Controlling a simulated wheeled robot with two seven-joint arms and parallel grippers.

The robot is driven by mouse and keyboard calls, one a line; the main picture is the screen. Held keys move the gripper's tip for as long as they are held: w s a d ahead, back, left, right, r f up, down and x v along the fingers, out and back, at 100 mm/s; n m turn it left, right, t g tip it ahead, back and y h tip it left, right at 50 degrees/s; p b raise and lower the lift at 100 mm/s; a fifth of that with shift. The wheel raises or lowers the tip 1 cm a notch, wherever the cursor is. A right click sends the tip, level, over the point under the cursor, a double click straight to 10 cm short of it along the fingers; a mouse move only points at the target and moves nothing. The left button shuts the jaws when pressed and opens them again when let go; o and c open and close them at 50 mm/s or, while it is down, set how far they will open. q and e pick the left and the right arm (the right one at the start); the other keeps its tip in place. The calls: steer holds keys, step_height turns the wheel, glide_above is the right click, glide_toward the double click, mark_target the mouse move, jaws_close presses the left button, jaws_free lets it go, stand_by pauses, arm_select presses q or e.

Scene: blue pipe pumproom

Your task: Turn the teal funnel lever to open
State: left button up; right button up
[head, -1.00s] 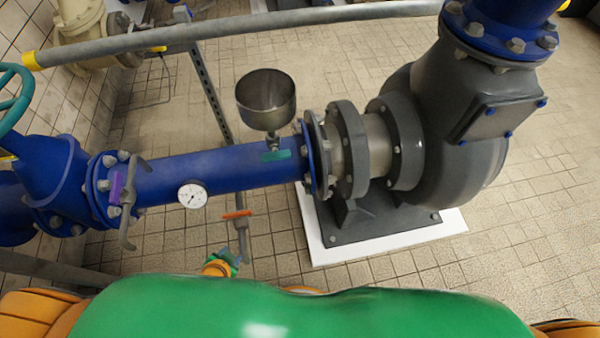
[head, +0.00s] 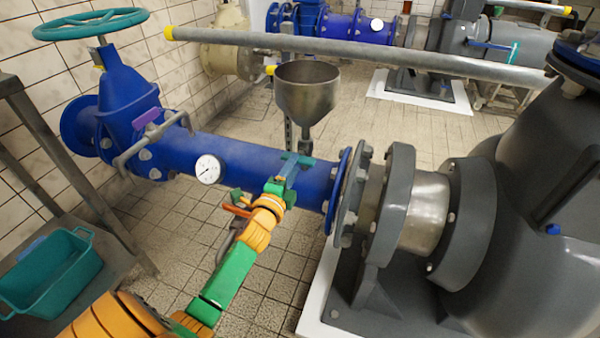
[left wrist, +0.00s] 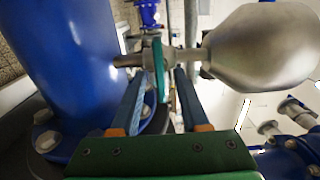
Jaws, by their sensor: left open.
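The teal funnel lever (head: 305,160) sits on the stem below the steel funnel (head: 307,92), above the blue pipe (head: 240,155). In the left wrist view the lever (left wrist: 158,66) appears as a narrow teal strip, with the funnel (left wrist: 262,45) to its right and the blue pipe (left wrist: 65,60) to its left. My left gripper (head: 291,164) is at the lever in the head view. In the left wrist view its fingers (left wrist: 160,76) are apart, one on each side of the lever. I cannot tell whether either finger touches it. My right gripper is not in view.
A dark grey pump (head: 480,210) stands at the right. A grey rail (head: 370,60) runs behind the funnel. A teal crate (head: 50,275) sits at the lower left.

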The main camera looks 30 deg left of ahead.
arm_select(q)
steer(key=shift+x, duration=0.9)
jaws_close()
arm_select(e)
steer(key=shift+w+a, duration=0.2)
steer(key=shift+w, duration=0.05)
arm_select(q)
steer(key=shift+d+n, duration=0.1)
steer(key=shift+n, duration=0.2)
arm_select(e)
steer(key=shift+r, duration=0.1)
arm_select(q)
steer(key=shift+n+p, duration=2.95)
steer(key=shift+n, duration=5.75)
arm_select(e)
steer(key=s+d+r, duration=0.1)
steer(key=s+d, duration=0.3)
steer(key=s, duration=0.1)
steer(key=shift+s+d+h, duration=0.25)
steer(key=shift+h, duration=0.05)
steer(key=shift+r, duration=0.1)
